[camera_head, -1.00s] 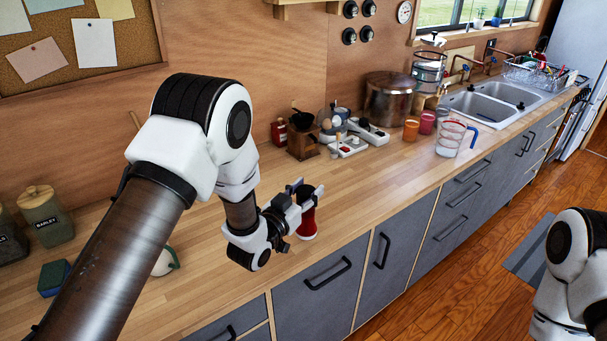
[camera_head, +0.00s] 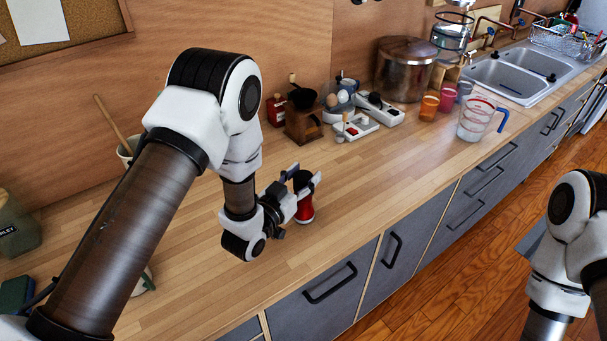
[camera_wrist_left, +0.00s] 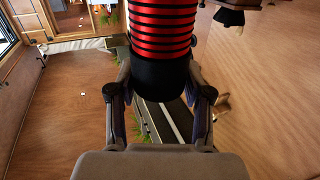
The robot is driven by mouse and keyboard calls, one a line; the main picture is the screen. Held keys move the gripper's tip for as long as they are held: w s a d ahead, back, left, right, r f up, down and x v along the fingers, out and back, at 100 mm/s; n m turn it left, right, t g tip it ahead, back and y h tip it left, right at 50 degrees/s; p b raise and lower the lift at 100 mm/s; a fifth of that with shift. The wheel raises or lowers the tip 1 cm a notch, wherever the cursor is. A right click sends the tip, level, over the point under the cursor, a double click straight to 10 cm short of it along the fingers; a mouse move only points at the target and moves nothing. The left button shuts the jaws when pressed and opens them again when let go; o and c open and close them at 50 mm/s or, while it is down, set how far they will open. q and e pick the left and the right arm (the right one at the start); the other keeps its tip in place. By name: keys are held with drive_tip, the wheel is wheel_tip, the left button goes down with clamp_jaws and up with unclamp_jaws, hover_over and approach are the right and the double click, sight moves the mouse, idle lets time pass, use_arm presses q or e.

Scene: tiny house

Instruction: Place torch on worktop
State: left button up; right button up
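The torch (camera_head: 305,208) is red and black and upright, above or on the front part of the wooden worktop (camera_head: 350,195). I cannot tell whether its base touches the wood. My left gripper (camera_head: 304,182) has its fingers on both sides of the torch and appears shut on it. In the left wrist view the torch's ribbed red body and black end (camera_wrist_left: 162,72) show between the two fingers (camera_wrist_left: 160,85), close against both. My right arm shows at the right edge of the head view, but its gripper is out of the picture.
A wooden grinder (camera_head: 303,122), a white egg holder (camera_head: 350,128), a large metal pot (camera_head: 403,70), coloured cups (camera_head: 429,107) and a measuring jug (camera_head: 476,120) stand farther back. The sink (camera_head: 510,78) is beyond. The worktop around the torch is clear.

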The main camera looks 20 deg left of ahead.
use_arm(q)
drive_tip(key=shift+o, duration=0.8)
drive_tip(key=shift+s+r, duration=0.25)
drive_tip(key=shift+s, duration=0.2)
drive_tip(key=shift+a+f, duration=0.1)
drive_tip(key=shift+f, duration=0.15)
drive_tip(key=b+v, duration=0.4)
drive_tip(key=v, duration=0.7)
drive_tip(key=shift+s+r, duration=0.2)
drive_tip(key=shift+s, duration=0.1)
use_arm(e)
drive_tip(key=f, duration=0.4)
drive_tip(key=shift+s+f, duration=0.15)
drive_tip(key=shift+s, duration=0.05)
